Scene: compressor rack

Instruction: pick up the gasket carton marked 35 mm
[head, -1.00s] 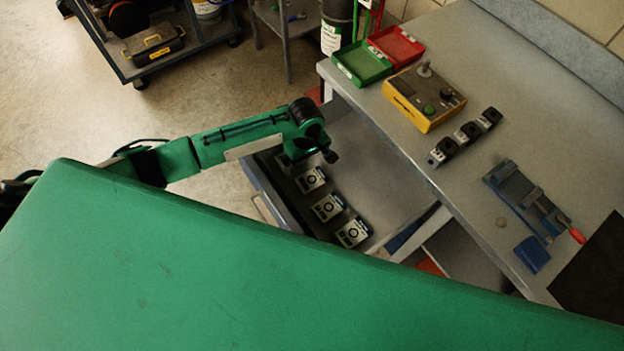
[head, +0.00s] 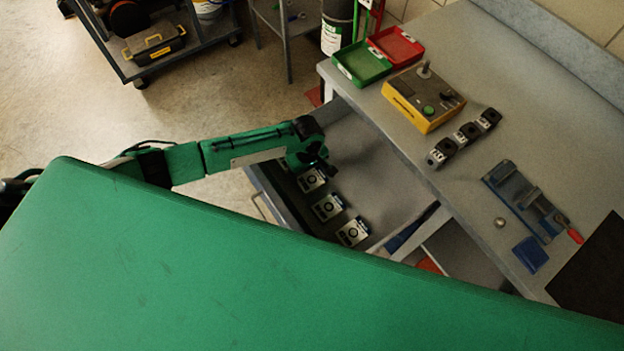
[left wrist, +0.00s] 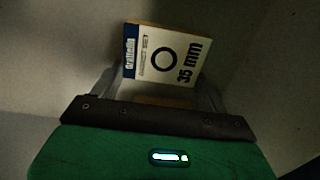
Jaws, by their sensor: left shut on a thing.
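The gasket carton marked 35 mm (left wrist: 165,55) shows in the left wrist view, white with a dark blue band, a black ring and "35 mm" printed on it. My left gripper (left wrist: 162,85) is shut on it, with a finger on either side of the carton. In the head view my left gripper (head: 312,160) is over the open drawer, at the far end of a row of cartons. The held carton cannot be made out there. Three similar cartons lie in the drawer: one close to the gripper (head: 311,179), a middle one (head: 327,207) and a near one (head: 352,232).
The open drawer (head: 385,165) has free floor right of the cartons. My green body covers the foreground.

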